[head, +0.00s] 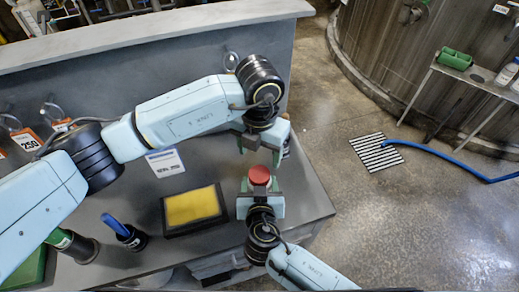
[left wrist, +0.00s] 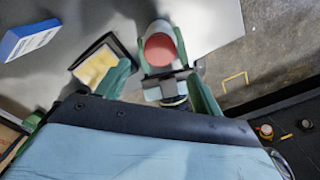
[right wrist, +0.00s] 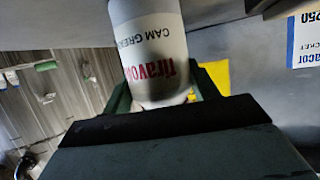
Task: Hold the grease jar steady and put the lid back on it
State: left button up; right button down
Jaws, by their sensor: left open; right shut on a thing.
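The grease jar (right wrist: 155,50) is white with red and dark lettering. My right gripper (head: 259,188) is shut on its body near the bench's right edge. A flat red disc (head: 260,174), which looks like the lid, is on top of the jar; it also shows in the left wrist view (left wrist: 160,49). I cannot tell how firmly it is seated. My left gripper (head: 259,154) is open and empty, just beyond and above the jar in the head view. In the left wrist view its fingers lie either side below the red disc, apart from it.
A black tray with a yellow pad (head: 193,207) lies left of the jar on the grey bench (head: 145,202). A dark cup with a blue handle (head: 125,233) is further left. The bench's right edge is close to the jar.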

aim_at(260, 173)
pick_arm(q)
jog(key=shift+f, duration=0.1)
jog(key=shift+f, duration=3.95)
jog(key=shift+c, duration=0.4)
jog(key=c, duration=0.9)
jog(key=m, duration=0.5)
jog(key=shift+c, duration=0.2)
jog(key=o, duration=1.1)
jog(key=shift+r, duration=2.3)
jog(key=shift+c, duration=0.2)
